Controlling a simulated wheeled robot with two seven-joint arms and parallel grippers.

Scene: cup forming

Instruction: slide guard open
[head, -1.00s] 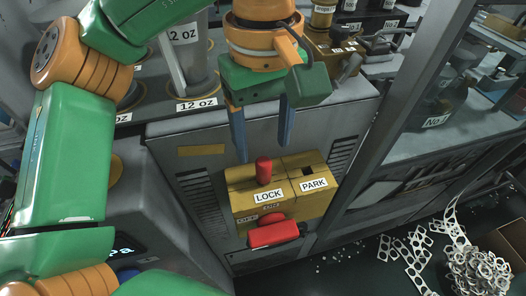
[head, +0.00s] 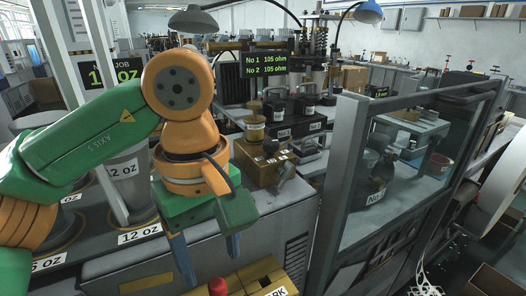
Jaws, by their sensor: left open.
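The guard appears to be the clear panel (head: 412,165) in a grey frame at the right; how far it is slid cannot be told. My left gripper (head: 208,266) points down at the lower left, left of the guard frame, with its two blue fingers apart and nothing between them. A red peg (head: 217,287) stands up from a yellow box (head: 260,277) at the bottom edge, just below the fingers. Whether the fingers touch it cannot be told. Most of the box is cut off by the picture edge. My right gripper is not in view.
Cup tubes labelled 12 OZ (head: 128,186) stand left of my gripper. A brown block with fittings (head: 262,163) stands behind it. Behind the panel stands a container labelled No.1 (head: 375,197).

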